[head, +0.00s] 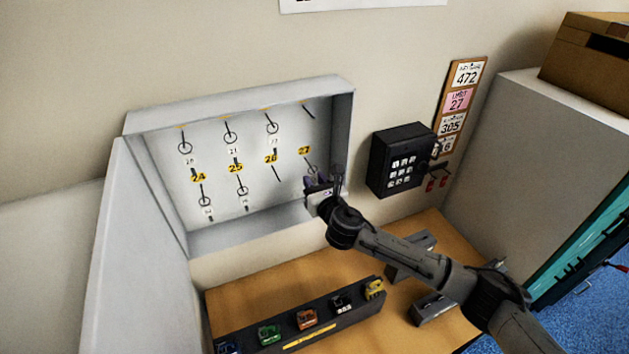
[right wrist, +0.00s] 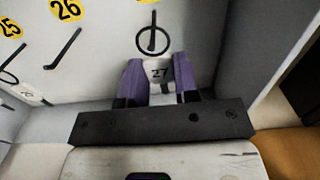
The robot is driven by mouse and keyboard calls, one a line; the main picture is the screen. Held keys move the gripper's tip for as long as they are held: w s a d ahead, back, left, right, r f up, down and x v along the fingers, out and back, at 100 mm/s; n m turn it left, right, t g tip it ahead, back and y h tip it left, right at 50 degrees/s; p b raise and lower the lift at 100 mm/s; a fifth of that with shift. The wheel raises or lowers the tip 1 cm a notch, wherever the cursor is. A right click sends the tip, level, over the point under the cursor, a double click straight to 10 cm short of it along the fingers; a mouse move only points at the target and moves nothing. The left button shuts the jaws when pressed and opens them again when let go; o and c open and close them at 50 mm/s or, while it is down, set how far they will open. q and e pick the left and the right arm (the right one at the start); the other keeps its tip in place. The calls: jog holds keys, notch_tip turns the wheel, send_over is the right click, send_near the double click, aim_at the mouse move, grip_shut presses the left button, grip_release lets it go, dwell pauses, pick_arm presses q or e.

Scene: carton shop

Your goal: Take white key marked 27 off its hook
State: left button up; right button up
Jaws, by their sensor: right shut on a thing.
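The white key marked 27 (right wrist: 159,73) shows upright in the right wrist view, with its dark ring (right wrist: 139,42) above it. The ring hangs around a dark hook (right wrist: 154,18). My right gripper (right wrist: 160,88) is shut on the white key body, one purple finger on each side. In the head view my right gripper (head: 323,182) reaches into the right side of the open key cabinet (head: 345,130), below the yellow 27 label (head: 304,151); there it mostly hides the key. My left gripper is not in view.
Several other ringed keys hang on hooks left of my gripper. The cabinet's right wall is close by. A black keypad box (head: 398,160) is mounted to the right. Below, a dark rack (head: 325,330) with coloured items stands on the wooden counter (head: 275,285).

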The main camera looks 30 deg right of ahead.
jog(key=shift+s+r, duration=0.1)
jog(key=shift+r, duration=0.05)
dwell(0.3)
jog(key=shift+s, duration=0.15)
jog(key=shift+s+a+p, duration=0.15)
jog(key=shift+s+p, duration=0.7)
jog(key=shift+s, duration=0.35)
jog(key=shift+s+a+p, duration=0.2)
jog(key=shift+s+p, duration=1)
jog(key=shift+s, duration=1.6)
